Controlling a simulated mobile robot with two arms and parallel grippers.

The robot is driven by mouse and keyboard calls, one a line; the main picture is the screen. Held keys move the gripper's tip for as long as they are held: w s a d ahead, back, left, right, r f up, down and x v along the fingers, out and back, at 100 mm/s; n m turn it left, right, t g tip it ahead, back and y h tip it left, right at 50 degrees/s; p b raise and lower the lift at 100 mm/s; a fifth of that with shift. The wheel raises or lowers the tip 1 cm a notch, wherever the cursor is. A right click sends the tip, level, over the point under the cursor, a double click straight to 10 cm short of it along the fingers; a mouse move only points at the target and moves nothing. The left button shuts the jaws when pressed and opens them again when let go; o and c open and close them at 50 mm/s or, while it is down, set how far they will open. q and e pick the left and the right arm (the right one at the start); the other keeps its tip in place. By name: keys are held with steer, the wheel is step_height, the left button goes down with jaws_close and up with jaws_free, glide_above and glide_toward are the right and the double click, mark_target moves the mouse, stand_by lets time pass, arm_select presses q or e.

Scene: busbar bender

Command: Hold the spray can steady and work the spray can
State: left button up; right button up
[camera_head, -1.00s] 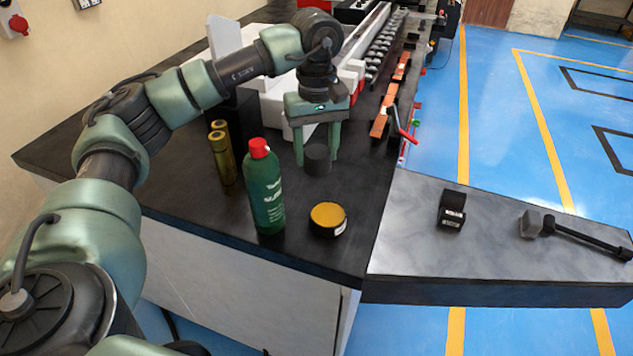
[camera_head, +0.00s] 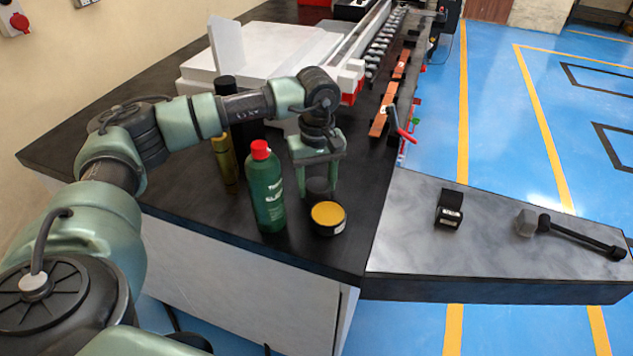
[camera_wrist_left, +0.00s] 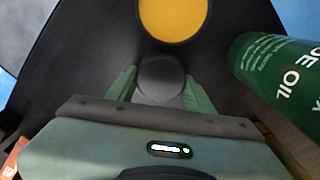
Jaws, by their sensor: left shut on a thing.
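The green spray can (camera_head: 266,195) with a red cap stands upright near the front edge of the dark bench. Its green side with white lettering also shows at the right of the left wrist view (camera_wrist_left: 283,80). My left gripper (camera_head: 318,188) is just right of the can, pointing down and apart from it. It is shut on a dark grey cylinder (camera_wrist_left: 162,78), which sits between the fingers. In the head view the cylinder is just behind a round tin with a yellow top (camera_head: 328,215). I cannot tell whether the cylinder touches the bench. My right gripper is not in view.
A gold can (camera_head: 223,165) stands behind and left of the spray can, beside a black cylinder (camera_head: 225,88). A grey side counter (camera_head: 400,230) holds a black item (camera_head: 450,209) and a hammer-like tool (camera_head: 570,233). The white and red machine (camera_head: 260,55) fills the back.

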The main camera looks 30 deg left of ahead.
arm_select(q)
steer(key=o, duration=1.5)
steer(key=shift+f, duration=0.15)
steer(key=shift+o, duration=0.2)
